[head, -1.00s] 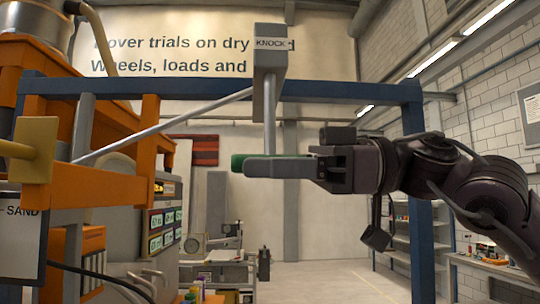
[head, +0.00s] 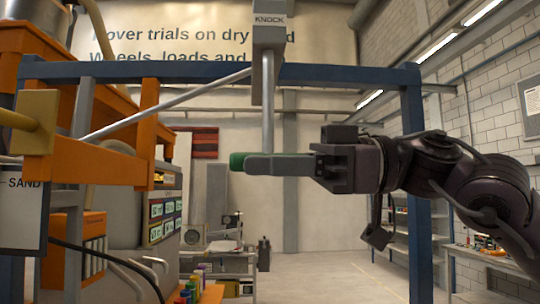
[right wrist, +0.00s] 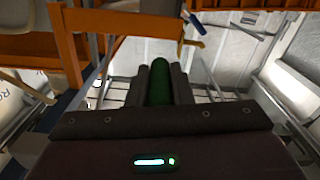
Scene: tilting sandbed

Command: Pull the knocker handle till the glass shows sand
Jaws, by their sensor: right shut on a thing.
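The knocker is a grey box (head: 269,40) labelled KNOCK, high in the head view. A grey rod (head: 267,125) hangs from it to a green handle (head: 237,161). My right gripper (head: 265,166) is shut on the handle, reaching in from the right. Only the handle's left end and top edge show past the fingers. In the right wrist view the green handle (right wrist: 159,82) lies between both fingers. A SAND sign (head: 24,190) hangs at the left edge. I cannot make out a glass or any sand. My left gripper is not in view.
A blue frame beam (head: 340,75) crosses behind the rod, with a blue post (head: 413,190) behind my right arm. Orange beams (head: 85,165) and a yellow block (head: 38,122) fill the left. Bare floor (head: 330,275) shows below the gripper.

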